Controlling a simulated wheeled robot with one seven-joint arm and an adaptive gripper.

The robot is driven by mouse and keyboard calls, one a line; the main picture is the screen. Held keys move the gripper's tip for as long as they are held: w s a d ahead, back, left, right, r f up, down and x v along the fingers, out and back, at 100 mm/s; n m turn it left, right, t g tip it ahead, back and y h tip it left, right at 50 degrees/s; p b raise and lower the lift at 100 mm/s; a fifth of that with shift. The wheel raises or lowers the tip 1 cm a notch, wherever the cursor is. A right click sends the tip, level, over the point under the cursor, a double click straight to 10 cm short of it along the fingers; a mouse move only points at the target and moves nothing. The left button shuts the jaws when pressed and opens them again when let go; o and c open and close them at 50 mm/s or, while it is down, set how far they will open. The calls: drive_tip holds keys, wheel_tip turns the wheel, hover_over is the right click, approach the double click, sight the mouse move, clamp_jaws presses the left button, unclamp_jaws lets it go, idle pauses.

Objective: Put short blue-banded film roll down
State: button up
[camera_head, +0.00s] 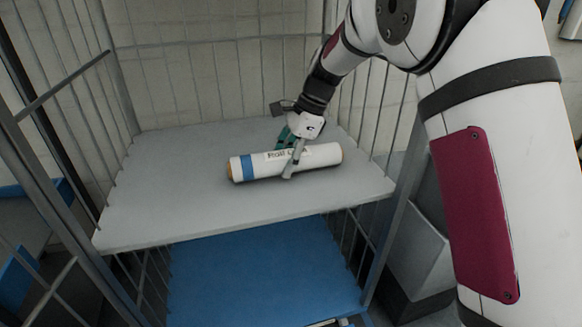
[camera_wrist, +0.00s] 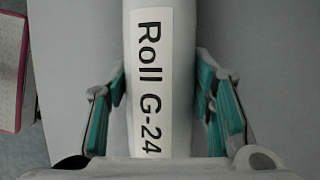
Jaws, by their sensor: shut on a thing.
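The short blue-banded film roll (camera_head: 248,167) is white with a blue band near its left end and a brown left end face. It lies level at the grey shelf (camera_head: 150,205), near its middle; I cannot tell whether it touches the surface. My gripper (camera_head: 289,160) comes down from above and is shut on the roll, right of the blue band. In the wrist view the roll (camera_wrist: 133,90) runs between the two teal-padded fingers of my gripper (camera_wrist: 160,115), and its label reads "Roll G-24". The blue band is not in the wrist view.
Wire mesh walls (camera_head: 190,75) close the back and sides of the cage. A blue lower shelf (camera_head: 255,265) lies below the grey one. The grey shelf is bare around the roll. A grey bin (camera_head: 418,235) stands outside at the right.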

sight(289, 151)
idle(0.3)
drive_tip(key=o, duration=1.6)
drive_tip(key=shift+f, duration=0.1)
drive_tip(key=shift+o, duration=0.2)
drive_tip(key=p+v, duration=0.4)
drive_tip(key=v, duration=0.4)
drive_tip(key=shift+a, duration=0.1)
